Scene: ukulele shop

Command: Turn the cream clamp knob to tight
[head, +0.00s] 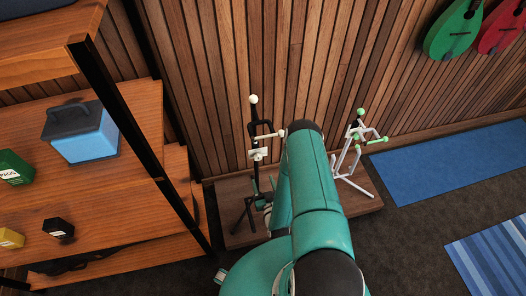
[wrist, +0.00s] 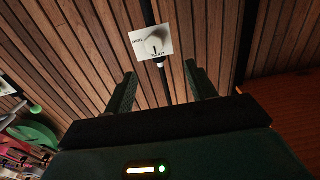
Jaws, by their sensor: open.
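The cream clamp knob (wrist: 154,45) is round and sits on a white label plate (wrist: 167,32) on a black stand, at the top middle of the wrist view. A dark mark on the knob points down toward a small label that seems to read LOOSE; another label is at the plate's left. In the head view the white plate (head: 257,154) shows on the black stand (head: 254,182) left of my arm. My gripper (wrist: 163,83) is open and empty, its fingers apart from the knob, which lies beyond the fingertips.
A white stand with green tips (head: 352,160) stands to the right on the same low wooden platform (head: 232,194). A wooden shelf (head: 130,188) with a blue box (head: 85,133) is at left. The slatted wall (head: 225,75) is close behind. Ukuleles (head: 455,30) hang at upper right.

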